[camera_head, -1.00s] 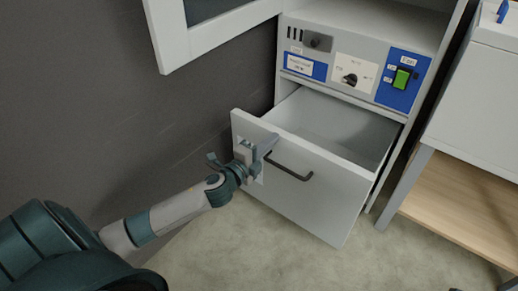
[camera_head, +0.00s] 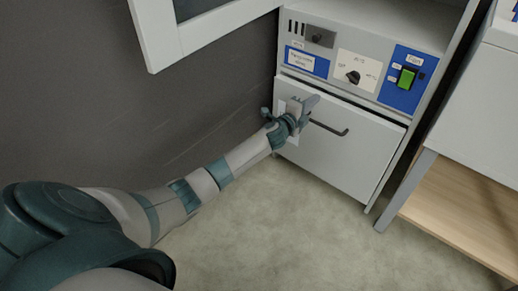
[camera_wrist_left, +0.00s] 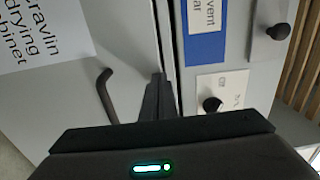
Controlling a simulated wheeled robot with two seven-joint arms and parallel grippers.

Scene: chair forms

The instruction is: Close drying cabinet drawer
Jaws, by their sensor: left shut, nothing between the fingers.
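The drying cabinet drawer (camera_head: 340,152) has a pale grey front with a dark bar handle (camera_head: 329,128). Its front now lies almost against the cabinet (camera_head: 393,121), and the drawer's inside no longer shows. My left gripper (camera_head: 309,104) is shut and empty at the upper left of the drawer front, left of the handle. In the left wrist view its fingers (camera_wrist_left: 158,98) lie close to the drawer's top edge, beside the handle (camera_wrist_left: 106,95); a thin dark gap runs between drawer and panel. I cannot tell whether the fingers touch. My right gripper is not in view.
The control panel above the drawer has a black knob (camera_head: 353,77) and a green switch (camera_head: 407,78). An open cabinet door (camera_head: 157,45) hangs at upper left. A wooden-shelved table (camera_head: 460,205) stands to the right. The floor (camera_head: 290,225) in front is clear.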

